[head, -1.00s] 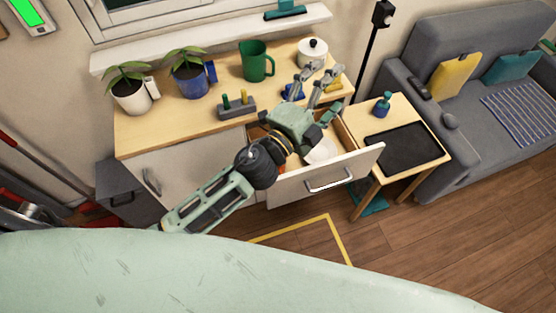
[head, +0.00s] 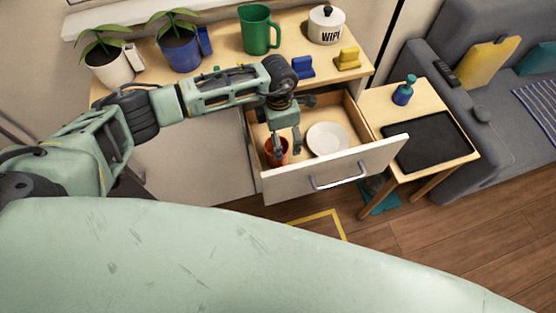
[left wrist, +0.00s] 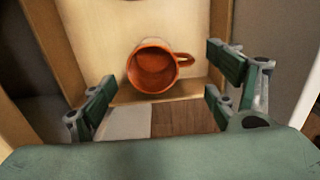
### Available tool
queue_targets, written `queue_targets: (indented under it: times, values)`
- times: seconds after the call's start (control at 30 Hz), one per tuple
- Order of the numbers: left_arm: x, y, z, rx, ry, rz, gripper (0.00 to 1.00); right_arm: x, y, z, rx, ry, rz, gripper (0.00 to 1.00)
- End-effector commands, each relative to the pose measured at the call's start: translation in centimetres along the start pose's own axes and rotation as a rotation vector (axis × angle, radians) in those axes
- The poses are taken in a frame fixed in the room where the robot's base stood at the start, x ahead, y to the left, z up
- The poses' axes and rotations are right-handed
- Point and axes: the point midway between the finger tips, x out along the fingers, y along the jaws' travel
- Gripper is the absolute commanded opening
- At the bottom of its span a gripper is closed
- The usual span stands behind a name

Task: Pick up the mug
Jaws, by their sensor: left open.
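An orange mug (head: 270,154) stands in the left part of the open drawer (head: 335,176), partly covered by my gripper in the head view. My left gripper (head: 286,146) points down over the mug, with its fingers open and empty. In the left wrist view the mug (left wrist: 152,70) shows from above, its mouth open and its handle to the right. Whether any finger touches the mug cannot be told. My right gripper is not in view.
A white plate (head: 327,139) lies in the drawer right of the mug. The drawer walls stand close around. A side table (head: 378,100) stands at right.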

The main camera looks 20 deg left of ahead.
Motion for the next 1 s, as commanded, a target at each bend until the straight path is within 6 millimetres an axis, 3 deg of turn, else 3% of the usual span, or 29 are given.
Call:
queue_targets:
  times: [0.03, 0.2, 0.57, 0.8, 1.0]
  values:
    - [2.2, 0.4, -0.3, 0.0, 0.011, 0.009, 0.81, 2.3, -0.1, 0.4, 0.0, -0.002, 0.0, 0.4]
    - [3.8, 1.1, -0.9, 0.001, 0.032, 0.026, 0.81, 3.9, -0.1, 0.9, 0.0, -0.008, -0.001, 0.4]
    - [7.0, 1.2, -1.2, 0.0, 0.037, 0.025, 0.81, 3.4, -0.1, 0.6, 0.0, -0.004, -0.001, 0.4]
    - [10.6, 1.4, -1.5, -0.001, 0.038, 0.024, 0.81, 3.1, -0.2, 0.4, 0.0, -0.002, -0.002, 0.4]
    - [11.5, 1.5, -1.5, 0.001, 0.036, 0.027, 0.81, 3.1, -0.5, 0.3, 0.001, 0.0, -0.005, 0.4]
